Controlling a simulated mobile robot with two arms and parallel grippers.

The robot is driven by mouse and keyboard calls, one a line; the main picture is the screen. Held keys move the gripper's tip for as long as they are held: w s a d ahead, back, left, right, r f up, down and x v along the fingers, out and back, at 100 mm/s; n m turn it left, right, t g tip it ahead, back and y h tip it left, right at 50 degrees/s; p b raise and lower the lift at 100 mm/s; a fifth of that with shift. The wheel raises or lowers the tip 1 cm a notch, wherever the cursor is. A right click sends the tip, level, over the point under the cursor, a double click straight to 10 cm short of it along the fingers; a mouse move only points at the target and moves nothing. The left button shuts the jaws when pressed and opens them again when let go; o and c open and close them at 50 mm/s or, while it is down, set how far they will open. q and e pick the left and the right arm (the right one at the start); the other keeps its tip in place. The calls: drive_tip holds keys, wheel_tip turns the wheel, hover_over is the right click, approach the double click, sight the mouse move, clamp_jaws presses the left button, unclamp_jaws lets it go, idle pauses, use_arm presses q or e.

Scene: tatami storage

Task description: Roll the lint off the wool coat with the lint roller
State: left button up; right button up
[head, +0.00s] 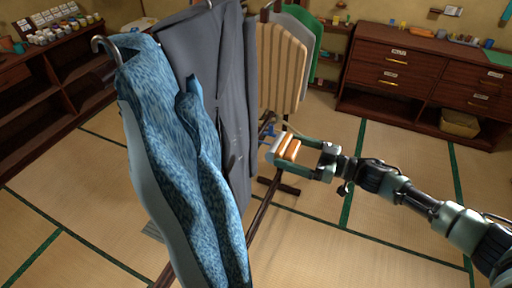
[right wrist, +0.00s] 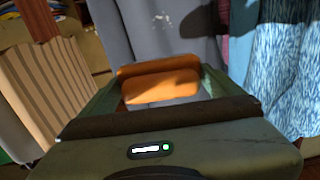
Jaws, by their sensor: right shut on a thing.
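A dark grey coat (head: 210,70), which looks like the wool coat, hangs on a rack in the middle of the head view. It also fills the upper middle of the right wrist view (right wrist: 140,35), with pale lint specks on its cloth. My right gripper (head: 291,149) is to the right of the coat's lower part, apart from it in the head view. It is shut on the lint roller, whose orange handle shows between the fingers (right wrist: 160,88). A pale part of the roller (head: 275,147) faces the coat. My left gripper is not in view.
A blue patterned garment (head: 170,130) hangs in front, left of the coat. A striped garment (head: 280,70) hangs behind. The rack's dark bar (head: 262,210) runs low by the coat. Drawers (head: 430,75) stand at back right; tatami floor (head: 390,235) is clear at right.

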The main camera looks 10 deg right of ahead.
drive_tip(key=c, duration=0.5)
drive_tip(key=shift+s, duration=0.1)
drive_tip(key=s+a+f+b, duration=0.4)
drive_tip(key=s+a+f, duration=0.2)
drive_tip(key=f, duration=0.1)
drive_tip(key=shift+x, duration=2.6)
